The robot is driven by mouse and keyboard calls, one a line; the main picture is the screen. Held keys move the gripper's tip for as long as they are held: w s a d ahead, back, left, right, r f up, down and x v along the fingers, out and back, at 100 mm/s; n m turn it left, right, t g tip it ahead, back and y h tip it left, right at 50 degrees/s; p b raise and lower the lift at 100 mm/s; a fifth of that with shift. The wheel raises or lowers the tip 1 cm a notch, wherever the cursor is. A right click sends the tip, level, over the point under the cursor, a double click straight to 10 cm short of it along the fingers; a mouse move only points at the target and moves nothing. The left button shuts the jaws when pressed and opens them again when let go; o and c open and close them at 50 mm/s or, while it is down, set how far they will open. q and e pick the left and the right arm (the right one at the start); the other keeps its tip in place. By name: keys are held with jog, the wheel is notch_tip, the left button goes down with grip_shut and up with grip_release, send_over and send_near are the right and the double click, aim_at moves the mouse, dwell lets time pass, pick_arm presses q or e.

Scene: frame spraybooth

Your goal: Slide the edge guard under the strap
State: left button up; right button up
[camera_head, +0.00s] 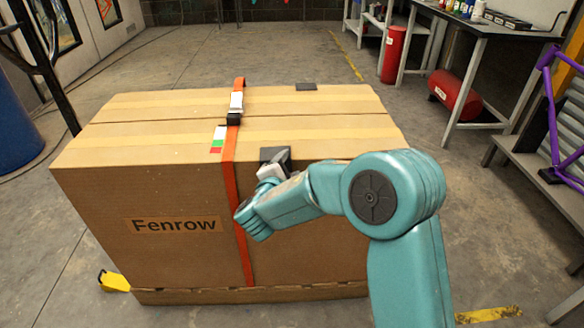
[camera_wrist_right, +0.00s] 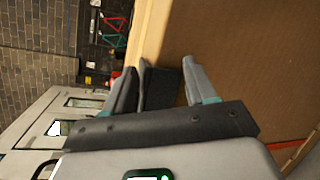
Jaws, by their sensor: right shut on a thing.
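A large cardboard box (camera_head: 150,180) marked Fenrow stands on the floor. An orange strap (camera_head: 230,165) runs over its top and down its front face, with a buckle (camera_head: 236,108) on top. My right gripper (camera_head: 271,172) is at the top front edge, just right of the strap. It is shut on a black edge guard (camera_head: 275,154), which is beside the strap and apart from it. In the wrist view the guard (camera_wrist_right: 158,86) sits between the fingers (camera_wrist_right: 160,78); its contact with the box is unclear. My left gripper is out of view.
A second dark piece (camera_head: 306,86) lies at the box's far top edge. A red and green label (camera_head: 217,139) is left of the strap. A yellow object (camera_head: 114,281) lies by the lower left corner. A workbench (camera_head: 490,25) and red cylinders (camera_head: 455,94) stand right; the floor behind is clear.

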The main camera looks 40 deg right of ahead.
aim_at(257, 164)
jog(key=shift+w+a+b, duration=0.15)
jog(key=shift+w+a, duration=0.6)
jog(key=shift+a, duration=0.5)
jog(key=shift+w+a+b, duration=0.1)
jog(key=shift+w+a, duration=0.65)
jog(key=shift+a, duration=0.45)
jog(key=shift+w+a+b, duration=0.15)
jog(key=shift+w+a, duration=0.6)
jog(key=shift+a, duration=0.5)
jog(key=o, duration=0.9)
jog(key=shift+f, duration=0.1)
jog(key=p+v, duration=0.1)
jog(key=v, duration=1.5)
jog(key=shift+r, duration=0.25)
